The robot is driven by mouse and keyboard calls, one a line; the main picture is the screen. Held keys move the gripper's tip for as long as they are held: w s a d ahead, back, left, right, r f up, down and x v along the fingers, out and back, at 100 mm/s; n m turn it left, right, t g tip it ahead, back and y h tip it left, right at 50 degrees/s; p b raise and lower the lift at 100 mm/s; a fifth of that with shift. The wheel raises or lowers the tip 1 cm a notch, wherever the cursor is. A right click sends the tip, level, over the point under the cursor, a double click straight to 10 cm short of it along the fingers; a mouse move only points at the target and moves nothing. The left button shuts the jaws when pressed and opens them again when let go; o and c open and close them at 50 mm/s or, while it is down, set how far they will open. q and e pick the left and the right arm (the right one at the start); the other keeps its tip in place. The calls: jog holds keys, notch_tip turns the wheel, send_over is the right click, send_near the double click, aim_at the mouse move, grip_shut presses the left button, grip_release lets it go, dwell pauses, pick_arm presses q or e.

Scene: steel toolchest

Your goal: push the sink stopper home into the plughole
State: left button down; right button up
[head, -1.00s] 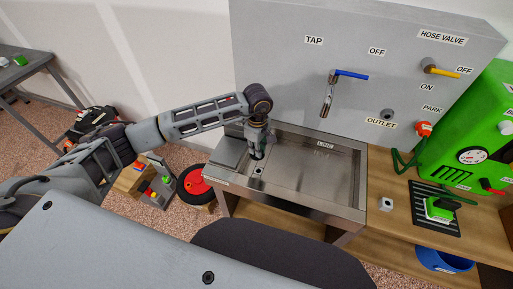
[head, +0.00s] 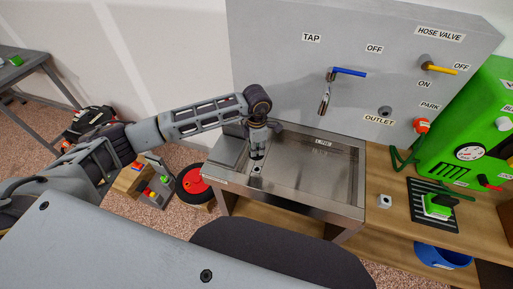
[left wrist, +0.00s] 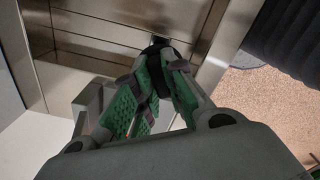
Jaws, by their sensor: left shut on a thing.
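The steel sink (head: 310,178) has a shallow basin marked with a line label. My left gripper (head: 257,156) hangs fingers-down over the basin's left end. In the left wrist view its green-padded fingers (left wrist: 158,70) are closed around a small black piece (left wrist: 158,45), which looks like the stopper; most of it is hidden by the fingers. A small pale fitting with a dark centre (head: 257,169) shows on the sink floor just below the fingertips, probably the plughole. I cannot tell whether the stopper touches it. My right gripper is not in view.
The grey panel behind the sink carries a tap with a blue lever (head: 348,72) and a yellow hose valve lever (head: 438,67). A green machine (head: 470,140) stands at right. The basin's right side is clear.

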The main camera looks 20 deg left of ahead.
pick_arm(q)
jog(key=n, duration=0.5)
jog(key=shift+f, duration=0.15)
jog(key=n, duration=0.3)
jog(key=shift+f, duration=0.1)
jog(key=n, duration=0.5)
jog(key=shift+w+f+n, duration=0.1)
jog(key=shift+n, duration=0.2)
jog(key=n, duration=0.3)
jog(key=shift+n, duration=0.4)
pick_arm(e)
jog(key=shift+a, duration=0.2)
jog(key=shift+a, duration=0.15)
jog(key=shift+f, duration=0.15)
